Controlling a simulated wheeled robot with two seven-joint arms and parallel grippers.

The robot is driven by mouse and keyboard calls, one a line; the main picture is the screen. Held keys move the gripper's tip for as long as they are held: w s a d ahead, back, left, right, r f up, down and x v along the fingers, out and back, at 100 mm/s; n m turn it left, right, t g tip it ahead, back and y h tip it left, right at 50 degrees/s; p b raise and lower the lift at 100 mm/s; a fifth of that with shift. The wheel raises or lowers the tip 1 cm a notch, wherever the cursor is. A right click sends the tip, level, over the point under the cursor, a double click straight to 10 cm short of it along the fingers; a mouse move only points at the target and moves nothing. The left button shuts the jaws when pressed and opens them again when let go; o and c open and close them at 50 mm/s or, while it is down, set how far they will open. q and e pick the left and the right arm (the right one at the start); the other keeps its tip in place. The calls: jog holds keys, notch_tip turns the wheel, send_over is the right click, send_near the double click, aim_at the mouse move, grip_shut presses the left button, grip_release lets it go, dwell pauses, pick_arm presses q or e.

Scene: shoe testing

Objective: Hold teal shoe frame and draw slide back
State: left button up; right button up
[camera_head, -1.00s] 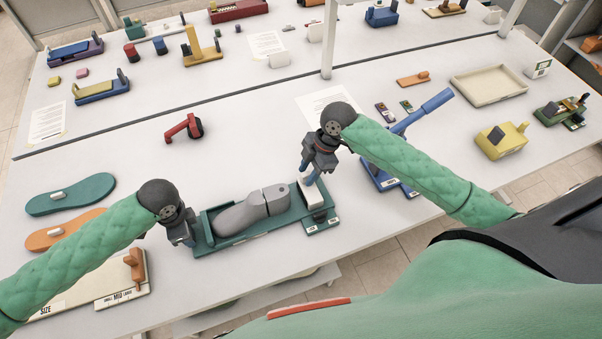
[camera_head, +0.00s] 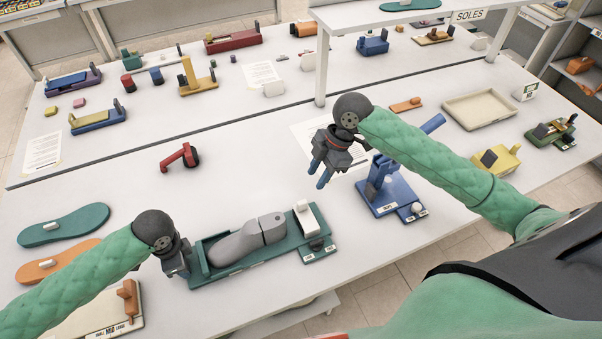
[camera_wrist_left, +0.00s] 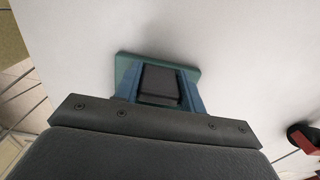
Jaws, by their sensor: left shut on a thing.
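The teal shoe frame (camera_head: 240,263) lies near the table's front edge with a grey foot-shaped last (camera_head: 248,240) in it. A white upright slide block (camera_head: 306,217) stands at its right end, beside small labels. My left gripper (camera_head: 184,268) is shut on the frame's left end. In the left wrist view, its blue fingers (camera_wrist_left: 160,92) straddle a dark block on a teal plate (camera_wrist_left: 128,70). My right gripper (camera_head: 318,174) is empty, its two blue fingers parted, in the air above and behind the white block, touching nothing.
A blue fixture (camera_head: 384,190) with a lever stands close right of the frame. Teal (camera_head: 62,225) and orange (camera_head: 60,258) soles lie at the left. A red clamp-like piece (camera_head: 180,157) lies behind. The table between it and the frame is clear.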

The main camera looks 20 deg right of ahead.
pick_arm(q)
jog(key=o, duration=1.2)
jog(key=shift+c, duration=0.2)
